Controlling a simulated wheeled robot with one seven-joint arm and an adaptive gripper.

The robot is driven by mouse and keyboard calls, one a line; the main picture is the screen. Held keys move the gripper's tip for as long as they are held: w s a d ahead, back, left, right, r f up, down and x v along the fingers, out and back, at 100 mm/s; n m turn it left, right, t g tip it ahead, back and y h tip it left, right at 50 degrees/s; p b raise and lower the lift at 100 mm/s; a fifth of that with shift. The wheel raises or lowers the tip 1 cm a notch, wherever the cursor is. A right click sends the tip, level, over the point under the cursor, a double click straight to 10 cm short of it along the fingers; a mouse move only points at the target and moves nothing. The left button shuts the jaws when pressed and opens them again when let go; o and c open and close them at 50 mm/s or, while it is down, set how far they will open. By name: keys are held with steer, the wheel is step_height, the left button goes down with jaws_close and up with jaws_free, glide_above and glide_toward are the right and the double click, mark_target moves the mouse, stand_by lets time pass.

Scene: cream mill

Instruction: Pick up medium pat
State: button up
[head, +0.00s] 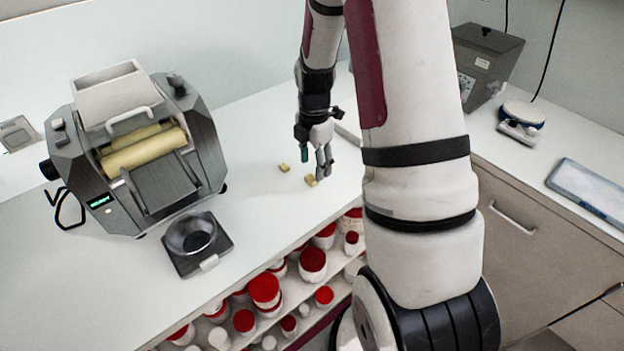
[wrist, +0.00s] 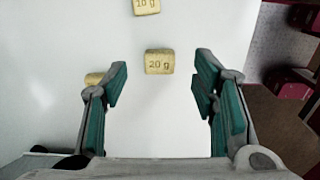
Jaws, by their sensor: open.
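A yellow pat labelled "20 g" (wrist: 159,62) lies on the white counter, centred ahead of my gripper (wrist: 160,88) in the wrist view. A pat labelled "10 g" (wrist: 147,6) is cut off by the top edge. A third pat (wrist: 94,78) is mostly hidden behind the left finger, its label out of sight. My gripper is open and empty, its teal-padded fingers on either side of the 20 g pat's line, not touching it. In the head view my gripper (head: 314,155) hangs just over the counter, close to two small pats, one nearer (head: 311,180) and one farther left (head: 284,167).
A roller mill (head: 135,150) and a dark pad with a round funnel dish (head: 192,237) stand left on the counter (head: 270,215). Below its front edge, shelves hold red-lidded jars (head: 264,290). A grey box (head: 485,60) and small scale (head: 522,118) stand back right.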

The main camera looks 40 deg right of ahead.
mark_target(314, 181)
steer(key=shift+f, duration=1.95)
steer(key=shift+c, duration=0.3)
steer(key=c, duration=0.9)
steer(key=shift+o, duration=0.2)
steer(key=shift+r, duration=0.1)
steer(key=shift+w+r, duration=0.1)
steer(key=shift+r, duration=0.7)
steer(key=shift+s+r, duration=0.2)
steer(key=shift+r, duration=0.8)
steer(key=s+a+r, duration=0.1)
steer(key=s+a, duration=0.3)
steer(key=s, duration=1.1)
steer(key=shift+s+r, duration=0.15)
